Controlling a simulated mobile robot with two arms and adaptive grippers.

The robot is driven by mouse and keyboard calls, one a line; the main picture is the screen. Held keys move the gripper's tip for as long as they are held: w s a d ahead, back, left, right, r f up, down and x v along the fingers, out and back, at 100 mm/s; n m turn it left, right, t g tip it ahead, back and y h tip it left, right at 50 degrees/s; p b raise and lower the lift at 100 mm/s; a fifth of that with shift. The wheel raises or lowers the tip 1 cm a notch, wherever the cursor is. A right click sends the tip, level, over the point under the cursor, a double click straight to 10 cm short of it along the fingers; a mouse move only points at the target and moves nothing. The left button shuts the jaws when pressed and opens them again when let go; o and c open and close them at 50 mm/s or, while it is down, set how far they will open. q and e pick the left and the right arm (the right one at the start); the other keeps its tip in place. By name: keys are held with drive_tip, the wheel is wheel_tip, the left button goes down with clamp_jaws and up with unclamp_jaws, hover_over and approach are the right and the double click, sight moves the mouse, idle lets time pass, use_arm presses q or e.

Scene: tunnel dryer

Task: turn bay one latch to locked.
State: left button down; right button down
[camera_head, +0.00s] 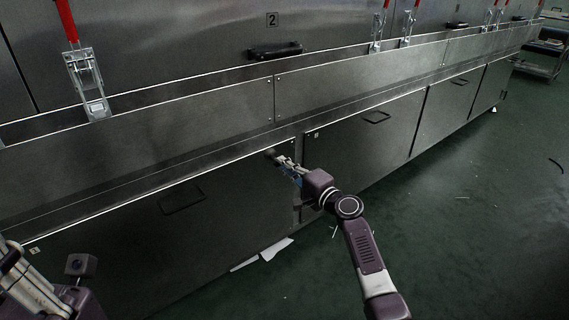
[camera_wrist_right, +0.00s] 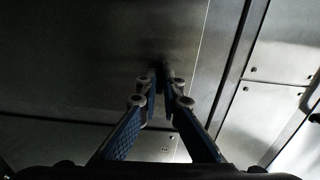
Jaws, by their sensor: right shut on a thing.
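A small dark latch (camera_head: 270,153) sits at the upper right corner of the lower left steel door (camera_head: 130,235); I take it to be the bay one latch. My right gripper (camera_head: 279,158) reaches it from the right and is shut on it. In the right wrist view the blue-padded fingers (camera_wrist_right: 162,76) close together on a dark part against the panel. The fingers hide most of the latch, so I cannot tell which way it is turned.
The steel dryer wall runs from left to far right. Red-handled clamps (camera_head: 85,80) and a black handle (camera_head: 275,51) sit above the ledge. Lower doors carry recessed handles (camera_head: 182,201). White sheets (camera_head: 262,254) lie at the base. The green floor (camera_head: 450,230) at right is mostly clear.

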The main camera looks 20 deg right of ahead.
drive_tip(key=shift+m, duration=0.4)
drive_tip(key=c, duration=2.1)
unclamp_jaws()
drive_tip(key=v, duration=1.2)
